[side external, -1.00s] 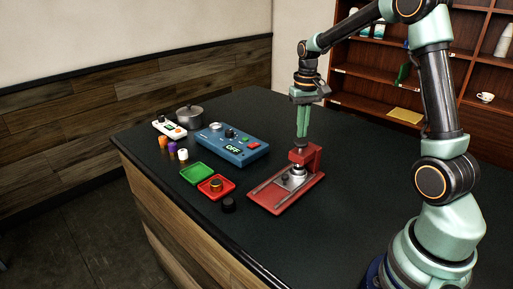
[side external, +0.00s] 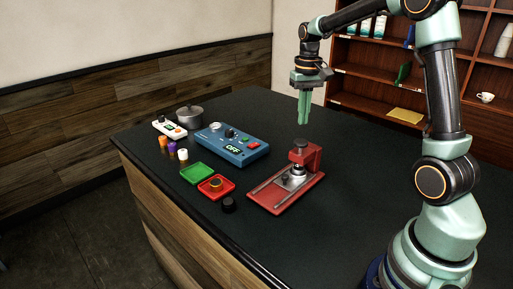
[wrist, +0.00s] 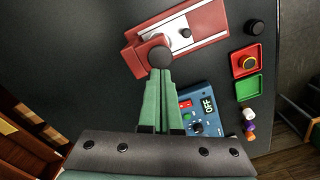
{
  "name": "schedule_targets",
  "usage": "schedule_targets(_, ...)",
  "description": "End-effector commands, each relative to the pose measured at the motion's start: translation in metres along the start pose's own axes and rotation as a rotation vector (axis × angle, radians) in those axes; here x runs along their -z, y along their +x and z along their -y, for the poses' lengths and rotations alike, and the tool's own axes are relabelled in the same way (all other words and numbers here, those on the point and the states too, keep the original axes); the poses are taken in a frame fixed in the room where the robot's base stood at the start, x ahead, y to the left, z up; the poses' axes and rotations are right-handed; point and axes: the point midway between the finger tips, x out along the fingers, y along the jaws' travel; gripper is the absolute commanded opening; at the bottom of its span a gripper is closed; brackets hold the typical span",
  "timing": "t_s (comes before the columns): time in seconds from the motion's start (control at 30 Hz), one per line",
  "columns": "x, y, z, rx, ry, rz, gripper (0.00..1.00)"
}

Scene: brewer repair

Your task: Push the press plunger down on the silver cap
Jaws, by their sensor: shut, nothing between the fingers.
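The red press (side external: 312,163) stands on its red base on the dark counter. Its plunger has a dark round knob on top (side external: 301,143), upright above the press head; it also shows in the wrist view (wrist: 160,57). Silver parts (side external: 293,181) sit on the base below the plunger; which of them is the silver cap, and whether the plunger touches it, I cannot tell. My gripper (side external: 304,123) is shut and empty, its green fingers pointing down above the knob with a gap between. In the wrist view the fingertips (wrist: 160,73) appear just beside the knob.
A red tray (side external: 229,189) with a round dark part and a green tray (side external: 196,173) lie left of the press. A black knob (side external: 228,205) is near the counter edge. A blue control box (side external: 232,143) reading OFF stands behind. The right side of the counter is clear.

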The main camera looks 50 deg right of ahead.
Motion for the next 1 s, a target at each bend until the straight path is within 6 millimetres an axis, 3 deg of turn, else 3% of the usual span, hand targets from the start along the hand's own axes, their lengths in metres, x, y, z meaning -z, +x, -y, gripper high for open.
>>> schedule_targets(0.5, 0.000, -0.043, 0.000, 0.000, 0.000, 0.000, 0.00)
schedule_targets(1.0, 0.000, -0.044, 0.000, 0.000, 0.000, 0.001, 0.00)
